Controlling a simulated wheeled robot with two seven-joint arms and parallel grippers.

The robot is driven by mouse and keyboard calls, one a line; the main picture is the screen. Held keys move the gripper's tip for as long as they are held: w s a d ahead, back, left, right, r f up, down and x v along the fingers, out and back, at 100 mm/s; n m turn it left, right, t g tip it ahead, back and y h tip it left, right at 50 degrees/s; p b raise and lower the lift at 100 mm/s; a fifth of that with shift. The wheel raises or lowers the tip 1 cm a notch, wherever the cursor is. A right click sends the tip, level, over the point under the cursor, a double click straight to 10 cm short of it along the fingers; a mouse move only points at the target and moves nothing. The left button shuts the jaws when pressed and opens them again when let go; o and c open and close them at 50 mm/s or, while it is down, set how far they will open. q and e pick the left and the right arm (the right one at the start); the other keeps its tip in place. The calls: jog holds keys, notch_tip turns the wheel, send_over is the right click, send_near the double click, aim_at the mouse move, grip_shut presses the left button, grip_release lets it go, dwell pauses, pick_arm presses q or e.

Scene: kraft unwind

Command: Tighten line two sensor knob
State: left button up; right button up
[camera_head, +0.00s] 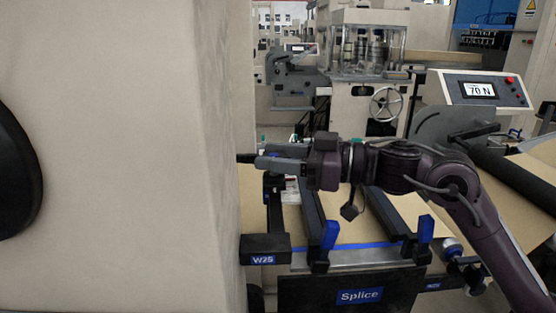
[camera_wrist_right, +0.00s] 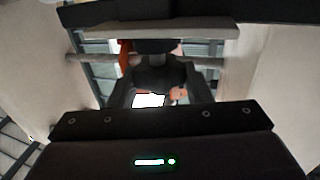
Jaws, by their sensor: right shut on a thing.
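My right gripper (camera_head: 264,158) reaches in from the right in the head view, its fingers pointing left and level beside the pale machine wall. Its jaws are shut on a small part, which I take to be the sensor knob; a bit of blue (camera_head: 273,155) shows between the fingers. A black holder (camera_head: 274,184) stands just below them. In the right wrist view, a dark rounded part (camera_wrist_right: 160,75) sits between the jaws, with a small bright white patch below it. The knob's markings and how far it is turned are hidden. My left gripper is not in view.
A large pale machine wall (camera_head: 120,130) fills the left, close to the fingertips. Below are the splice table (camera_head: 360,295), a W25 block (camera_head: 264,248) and two blue-handled levers (camera_head: 330,236) (camera_head: 425,229). A panel reading 70 N (camera_head: 480,90) stands at the right.

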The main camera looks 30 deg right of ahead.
dwell(0.3)
jog(key=o, duration=1)
jog(key=shift+c, duration=0.2)
jog(key=shift+d, duration=0.1)
jog(key=shift+s+d, duration=0.2)
jog(key=b+v, duration=0.3)
jog(key=v, duration=0.4)
jog(key=shift+s, duration=0.15)
